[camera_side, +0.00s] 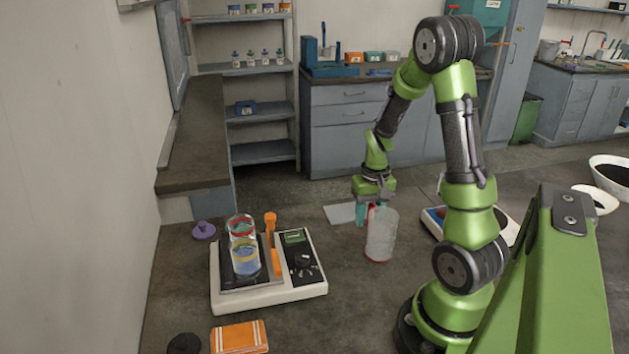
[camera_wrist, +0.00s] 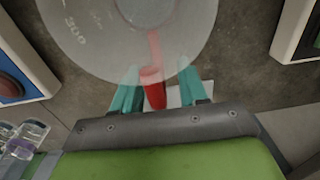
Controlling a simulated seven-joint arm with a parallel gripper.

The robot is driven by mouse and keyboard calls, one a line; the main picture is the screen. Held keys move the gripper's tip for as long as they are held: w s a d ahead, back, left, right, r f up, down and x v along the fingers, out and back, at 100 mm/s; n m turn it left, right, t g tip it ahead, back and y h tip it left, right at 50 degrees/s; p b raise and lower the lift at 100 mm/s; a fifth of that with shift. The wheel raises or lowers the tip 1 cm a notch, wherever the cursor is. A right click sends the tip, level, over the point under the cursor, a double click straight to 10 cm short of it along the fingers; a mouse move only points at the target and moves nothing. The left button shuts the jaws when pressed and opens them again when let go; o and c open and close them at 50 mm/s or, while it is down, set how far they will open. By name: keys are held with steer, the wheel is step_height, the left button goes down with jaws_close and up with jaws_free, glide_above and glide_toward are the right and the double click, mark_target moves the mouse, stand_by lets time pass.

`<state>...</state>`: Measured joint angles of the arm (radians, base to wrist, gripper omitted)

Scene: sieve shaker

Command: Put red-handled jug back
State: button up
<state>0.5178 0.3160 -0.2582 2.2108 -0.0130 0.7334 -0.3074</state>
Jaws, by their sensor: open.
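The jug (camera_side: 381,238) is a translucent, frosted vessel standing upright on the bench right of the shaker. In the wrist view the jug (camera_wrist: 120,45) is seen from above, with its red handle (camera_wrist: 153,88) pointing toward me. My gripper (camera_side: 369,213) is low behind the jug in the side view, pointing down, with teal fingers. In the wrist view my gripper (camera_wrist: 158,93) is open, with one finger on each side of the red handle and visible gaps. The jug partly hides the handle and fingers in the side view.
The sieve shaker (camera_side: 225,298), holding clear sieves (camera_side: 244,258) and an orange clamp (camera_side: 271,240), stands left. A white-edged device (camera_side: 506,238) is behind my arm. A pale flat sheet (camera_side: 338,214) lies behind the jug. A purple lid (camera_side: 204,230) and orange cloth (camera_side: 240,337) lie left.

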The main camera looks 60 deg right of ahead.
step_height(320, 180, up, 12)
steer(key=shift+d+f, duration=0.1)
steer(key=shift+f, duration=0.05)
steer(key=shift+a+r, duration=0.2)
steer(key=shift+r, duration=0.1)
steer(key=a+r+n+t+y, duration=0.1)
steer(key=a+r+n+t, duration=0.1)
steer(key=a, duration=1)
steer(key=a+r+n+t, duration=0.3)
steer(key=a+r+t, duration=0.2)
steer(key=a, duration=0.8)
steer(key=shift+s+r+y, duration=0.25)
steer(key=shift+r+y, duration=0.15)
steer(key=shift+r, duration=0.3)
